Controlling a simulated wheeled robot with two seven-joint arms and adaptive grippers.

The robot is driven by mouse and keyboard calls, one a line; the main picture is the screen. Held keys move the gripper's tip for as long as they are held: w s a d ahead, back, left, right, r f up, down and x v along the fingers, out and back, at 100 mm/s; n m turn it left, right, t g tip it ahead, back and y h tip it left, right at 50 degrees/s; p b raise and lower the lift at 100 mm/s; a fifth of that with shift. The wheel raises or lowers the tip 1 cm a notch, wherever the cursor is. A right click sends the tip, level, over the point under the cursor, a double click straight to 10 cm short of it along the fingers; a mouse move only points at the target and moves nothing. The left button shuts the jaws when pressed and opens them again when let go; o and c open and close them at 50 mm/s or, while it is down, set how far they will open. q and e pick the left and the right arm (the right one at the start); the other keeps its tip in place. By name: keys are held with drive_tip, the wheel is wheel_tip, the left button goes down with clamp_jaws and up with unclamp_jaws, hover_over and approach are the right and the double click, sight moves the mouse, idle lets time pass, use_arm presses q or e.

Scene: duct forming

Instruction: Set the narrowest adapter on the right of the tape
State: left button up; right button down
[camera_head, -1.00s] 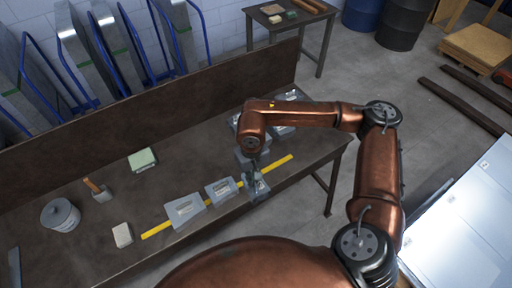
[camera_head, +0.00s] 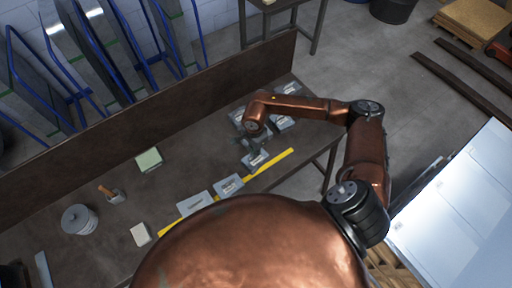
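The yellow tape (camera_head: 278,160) runs diagonally along the front of the brown workbench. Three grey adapters with pale labels stand in a row along it: a large one (camera_head: 194,204) at left, a middle one (camera_head: 230,185), and a small one (camera_head: 256,160) at right. The small one is at the tape's far edge; whether it touches the tape is unclear. My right gripper (camera_head: 257,148) points down directly at this small adapter and partly covers it. Its fingers are dark and tiny, so whether they grip it is unclear. My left gripper is not in view.
More grey pieces (camera_head: 286,122) lie at the bench's back right, under my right arm. A back panel (camera_head: 150,118) edges the bench.

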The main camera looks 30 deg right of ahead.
sight(256, 160)
drive_tip(key=shift+s+d+f+m, duration=0.25)
drive_tip(key=shift+f+m, duration=0.25)
drive_tip(key=shift+m, duration=0.2)
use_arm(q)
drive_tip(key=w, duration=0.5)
use_arm(e)
drive_tip(key=shift+w+f, duration=0.1)
drive_tip(key=shift+f, duration=0.45)
wheel_tip(256, 160, down, 4)
drive_tip(key=shift+f+b, duration=0.25)
drive_tip(key=shift+b, duration=0.85)
wheel_tip(256, 160, down, 2)
drive_tip(key=shift+f+b, duration=0.1)
drive_tip(key=shift+b, duration=0.9)
drive_tip(key=shift+f+b, duration=0.6)
drive_tip(key=shift+b, duration=0.05)
drive_tip(key=shift+f, duration=0.2)
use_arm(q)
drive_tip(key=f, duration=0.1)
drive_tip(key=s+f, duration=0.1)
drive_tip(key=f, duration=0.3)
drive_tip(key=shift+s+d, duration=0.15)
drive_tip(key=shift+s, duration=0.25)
use_arm(e)
drive_tip(key=shift+r, duration=0.1)
